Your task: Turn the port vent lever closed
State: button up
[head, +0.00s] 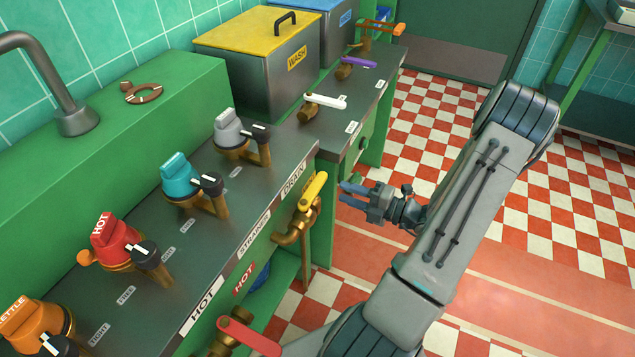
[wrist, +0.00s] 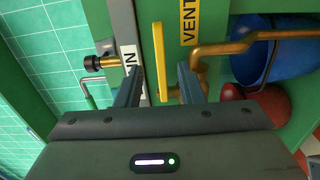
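A yellow lever (head: 313,190) sits on a brass pipe fitting on the green front panel below the counter edge. In the wrist view the yellow lever (wrist: 159,55) stands lengthwise beside a yellow label reading VENT (wrist: 190,20). No "port" marking is readable. My gripper (head: 342,193) is open and empty, just right of the lever in the head view, with its fingers pointing at it. In the wrist view the lever appears between the two fingers, but the head view shows a gap, so they look apart.
A red lever (head: 248,337) on a brass valve is nearer on the same panel, by a HOT label. Several valves with coloured knobs line the counter (head: 228,195). A blue bucket (wrist: 255,50) is under the counter. The checkered floor at right is clear.

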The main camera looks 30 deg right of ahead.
aim_at(318, 181)
jog(key=x, duration=0.9)
jog(key=shift+b, duration=0.3)
grip_shut()
